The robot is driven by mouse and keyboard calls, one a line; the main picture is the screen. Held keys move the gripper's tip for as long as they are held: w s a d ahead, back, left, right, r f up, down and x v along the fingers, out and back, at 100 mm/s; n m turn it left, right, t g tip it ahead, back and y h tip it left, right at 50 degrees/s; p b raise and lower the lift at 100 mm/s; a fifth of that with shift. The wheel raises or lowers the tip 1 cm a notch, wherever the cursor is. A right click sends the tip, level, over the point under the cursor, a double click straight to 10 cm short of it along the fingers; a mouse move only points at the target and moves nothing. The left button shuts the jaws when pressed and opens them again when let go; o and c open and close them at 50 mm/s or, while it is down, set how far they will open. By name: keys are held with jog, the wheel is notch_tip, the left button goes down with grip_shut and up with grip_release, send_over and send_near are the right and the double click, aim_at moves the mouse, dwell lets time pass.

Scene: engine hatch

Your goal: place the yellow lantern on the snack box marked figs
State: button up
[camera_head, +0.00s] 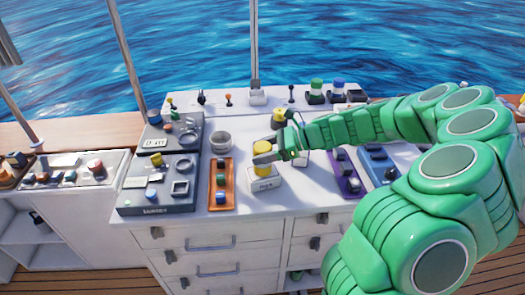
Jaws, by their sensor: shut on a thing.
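The yellow lantern (262,167) is at the middle of the white counter, directly over a small white box (264,184). The box has dark lettering on its front, too small to read for sure; it may be the snack box marked figs. My gripper (264,154) reaches in from the right and is shut on the lantern. The lantern's base looks touching or very close to the box top; I cannot tell which. The gripper's fingers hide part of the lantern's upper side.
An orange tray (210,185) with small items lies left of the box. Dark grey panels (158,203) stand farther left. A purple tray (344,186) and a blue tray (365,155) are at right. A yellow-topped item (279,117) stands behind. Bare counter lies in front of the box.

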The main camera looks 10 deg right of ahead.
jog(key=o, duration=1.2)
jog(key=shift+f, duration=0.1)
